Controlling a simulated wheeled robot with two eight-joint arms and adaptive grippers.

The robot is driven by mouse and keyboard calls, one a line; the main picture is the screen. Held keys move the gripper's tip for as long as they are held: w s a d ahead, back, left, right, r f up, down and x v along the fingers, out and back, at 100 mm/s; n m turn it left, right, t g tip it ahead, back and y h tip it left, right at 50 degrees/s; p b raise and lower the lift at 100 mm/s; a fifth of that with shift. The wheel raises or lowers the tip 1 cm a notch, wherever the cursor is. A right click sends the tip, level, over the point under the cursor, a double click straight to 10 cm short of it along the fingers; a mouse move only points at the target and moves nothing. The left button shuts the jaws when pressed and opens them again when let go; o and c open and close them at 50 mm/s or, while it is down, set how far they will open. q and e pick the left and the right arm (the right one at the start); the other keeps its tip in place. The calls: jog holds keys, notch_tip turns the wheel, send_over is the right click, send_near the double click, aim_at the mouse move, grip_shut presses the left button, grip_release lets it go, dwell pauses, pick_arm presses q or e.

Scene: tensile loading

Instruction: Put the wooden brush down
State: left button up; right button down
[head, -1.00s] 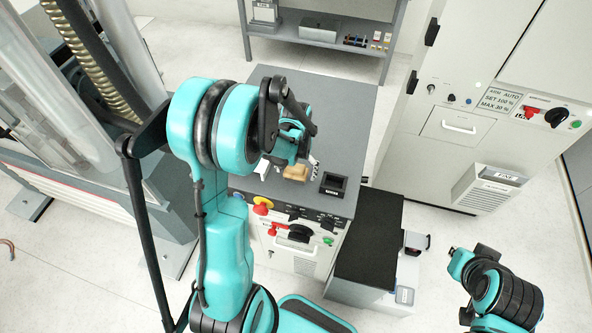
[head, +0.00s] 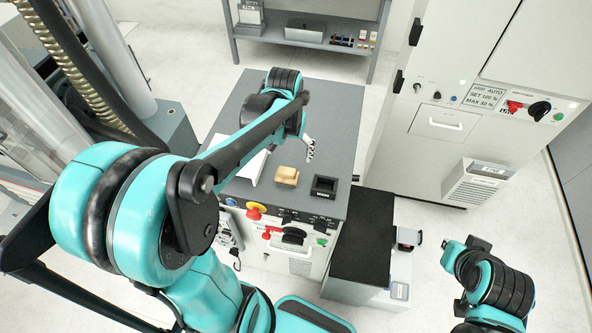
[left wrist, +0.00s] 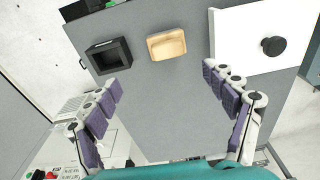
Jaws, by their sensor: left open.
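The wooden brush (head: 287,175) is a pale tan block lying on the grey bench top (head: 340,115), left of a small black square holder. It also shows in the left wrist view (left wrist: 166,44), apart from the fingers. My left gripper (head: 308,147) is over the bench, behind the brush in the head view and partly hidden by my arm. In the left wrist view my left gripper (left wrist: 165,82) has its fingers spread wide with nothing between them. My right arm is at the lower right, but its fingers do not show.
The black holder (head: 325,187) stands beside the brush. A white plate (left wrist: 238,42) with a black knob (left wrist: 273,46) lies on the brush's other side. A control panel with a yellow-red button (head: 256,211) is on the bench front. A black-topped cabinet (head: 362,235) stands at right.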

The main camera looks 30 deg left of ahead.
pick_arm(q)
jog(key=s+d+r+m+t, duration=0.2)
jog(key=s+d+r+t, duration=0.2)
jog(key=s+d, duration=0.5)
jog(key=shift+s+r+t, duration=0.15)
jog(key=shift+s+t, duration=0.4)
jog(key=shift+t, duration=0.55)
